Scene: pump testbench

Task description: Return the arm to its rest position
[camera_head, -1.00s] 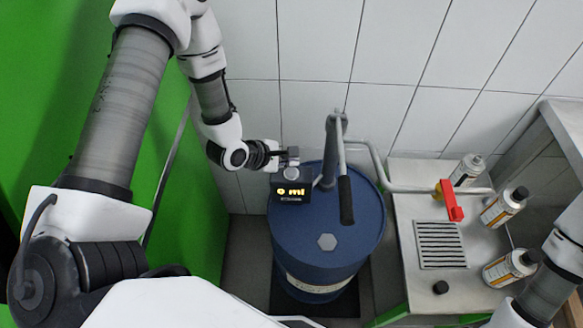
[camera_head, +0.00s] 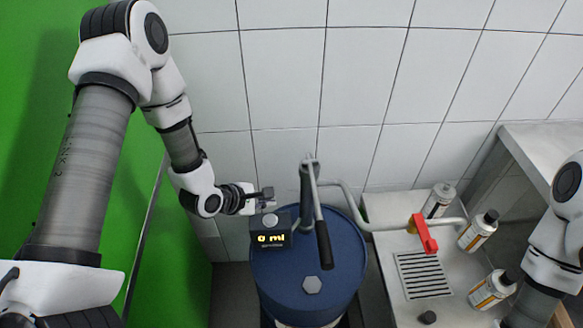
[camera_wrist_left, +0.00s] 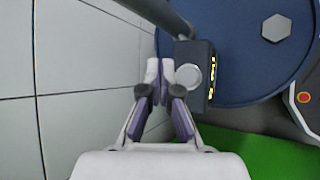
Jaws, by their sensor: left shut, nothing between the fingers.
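My left arm comes in from the left. My left gripper (camera_head: 266,197) is shut and empty, beside the small black display box reading "0 ml" (camera_head: 270,238). In the left wrist view the closed fingertips (camera_wrist_left: 160,72) are close to the box (camera_wrist_left: 193,72) with its round grey knob; whether they touch it I cannot tell. The box sits at the left of the pump on the blue drum (camera_head: 305,295). My right arm shows at the right edge, and its gripper is out of the picture.
The pump handle (camera_head: 322,240) stands over the drum. A pipe with a red valve lever (camera_head: 424,234) runs above a metal bench with a drain grate (camera_head: 424,275) and several bottles (camera_head: 478,230). A white tiled wall (camera_head: 290,80) is behind, a green panel (camera_head: 150,250) at left.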

